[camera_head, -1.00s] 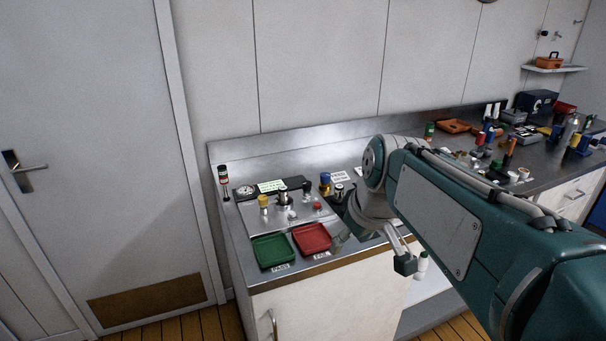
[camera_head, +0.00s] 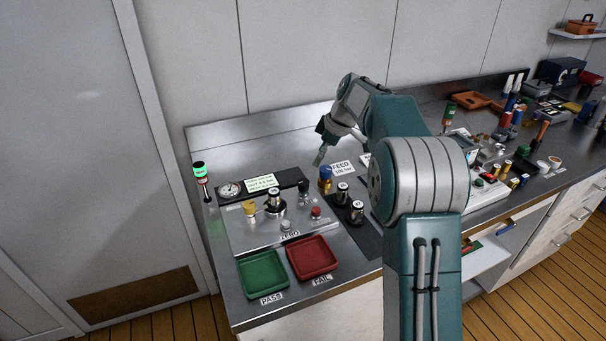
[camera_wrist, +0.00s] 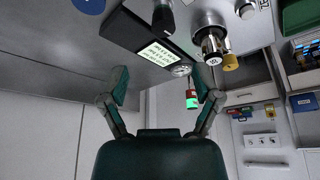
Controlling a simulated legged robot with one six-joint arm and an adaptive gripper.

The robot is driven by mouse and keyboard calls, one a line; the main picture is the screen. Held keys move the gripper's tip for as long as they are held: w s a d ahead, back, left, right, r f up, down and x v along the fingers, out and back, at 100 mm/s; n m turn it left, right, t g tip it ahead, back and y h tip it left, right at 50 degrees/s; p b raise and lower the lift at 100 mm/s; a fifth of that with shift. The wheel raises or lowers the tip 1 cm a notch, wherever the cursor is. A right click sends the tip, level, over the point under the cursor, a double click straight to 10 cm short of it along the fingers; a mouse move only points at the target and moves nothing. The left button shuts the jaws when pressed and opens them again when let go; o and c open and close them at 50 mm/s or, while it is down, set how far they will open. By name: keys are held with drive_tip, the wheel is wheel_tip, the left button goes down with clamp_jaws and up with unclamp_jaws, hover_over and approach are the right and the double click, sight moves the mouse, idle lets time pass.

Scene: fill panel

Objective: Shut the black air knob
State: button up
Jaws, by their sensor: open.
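The black knob (camera_head: 303,187) stands on the right back part of the grey panel (camera_head: 245,235), beside the black display strip (camera_head: 289,180). It also shows at the top of the wrist view (camera_wrist: 163,18). My gripper (camera_head: 322,150) is above and behind the panel, to the right of the black knob and apart from it. In the wrist view its two fingers (camera_wrist: 160,82) are spread with nothing between them. Whether the knob is turned on or off cannot be told.
A yellow knob (camera_head: 249,208), a red button (camera_head: 316,212) and a chrome post (camera_head: 274,200) share the panel. A blue-topped knob (camera_head: 325,178) stands right. Green (camera_head: 263,292) and red (camera_head: 335,265) trays lie in front. A lamp (camera_head: 200,170) glows green at left.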

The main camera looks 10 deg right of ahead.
sight(304, 182)
drive_tip(key=x, duration=1)
drive_tip(key=shift+s+a+f, duration=0.1)
drive_tip(key=shift+a+f, duration=0.2)
clamp_jaws()
